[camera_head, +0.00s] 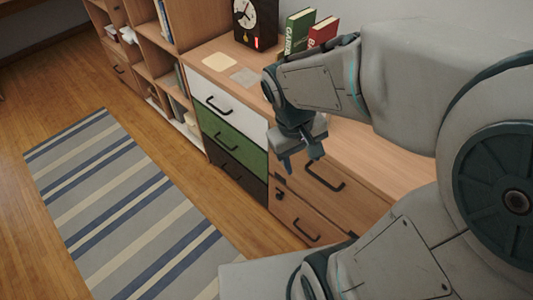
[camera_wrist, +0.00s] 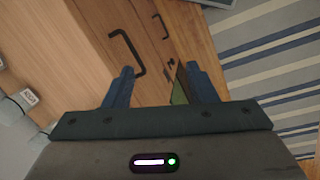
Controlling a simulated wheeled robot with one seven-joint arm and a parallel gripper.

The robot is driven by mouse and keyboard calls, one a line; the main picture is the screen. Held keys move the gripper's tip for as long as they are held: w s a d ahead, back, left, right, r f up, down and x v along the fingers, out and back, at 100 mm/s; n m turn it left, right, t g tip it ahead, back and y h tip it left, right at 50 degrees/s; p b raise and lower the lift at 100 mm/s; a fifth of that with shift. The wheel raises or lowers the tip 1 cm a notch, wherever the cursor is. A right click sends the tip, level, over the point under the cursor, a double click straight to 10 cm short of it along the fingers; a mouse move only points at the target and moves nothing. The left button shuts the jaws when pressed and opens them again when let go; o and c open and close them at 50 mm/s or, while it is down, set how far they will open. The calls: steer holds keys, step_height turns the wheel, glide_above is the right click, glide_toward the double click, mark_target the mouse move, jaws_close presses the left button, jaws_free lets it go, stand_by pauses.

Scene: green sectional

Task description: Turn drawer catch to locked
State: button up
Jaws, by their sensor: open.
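A small dark catch (camera_head: 279,193) sits on the wooden drawer front, below and left of the upper black handle (camera_head: 323,177). In the wrist view the catch (camera_wrist: 170,63) shows as a small dark piece near the drawer's edge, between my two fingertips in the picture; its turned position is too small to tell. My gripper (camera_head: 303,163) is open and empty, in front of the upper wooden drawer and above the catch. In the wrist view its blue fingers (camera_wrist: 160,70) are spread apart. I see no contact with the catch.
White, green and black drawers (camera_head: 232,140) stand left of the wooden ones. A lower handle (camera_head: 300,235) sticks out below. A clock (camera_head: 254,22) and books (camera_head: 300,32) stand on the cabinet top. The floor with a striped rug (camera_head: 120,200) is clear.

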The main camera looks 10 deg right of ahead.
steer(key=w+a+f+n+h+b, duration=0.1)
steer(key=w+f+n+h+b, duration=0.25)
steer(key=f, duration=0.65)
steer(key=w+a+f+n+h+b, duration=0.25)
steer(key=f+n+b, duration=0.2)
steer(key=f, duration=0.45)
steer(key=w+a+f+n+h+b, duration=0.1)
steer(key=w+f+n+h+b, duration=0.25)
steer(key=f, duration=0.65)
steer(key=n+t+h+b, duration=0.3)
steer(key=n+t+b, duration=0.8)
steer(key=b, duration=0.3)
glide_toward(278, 197)
steer(key=x, duration=0.8)
steer(key=shift+w+d+f, duration=0.1)
steer(key=shift+w+f, duration=0.05)
steer(key=shift+f, duration=0.05)
steer(key=c, duration=1)
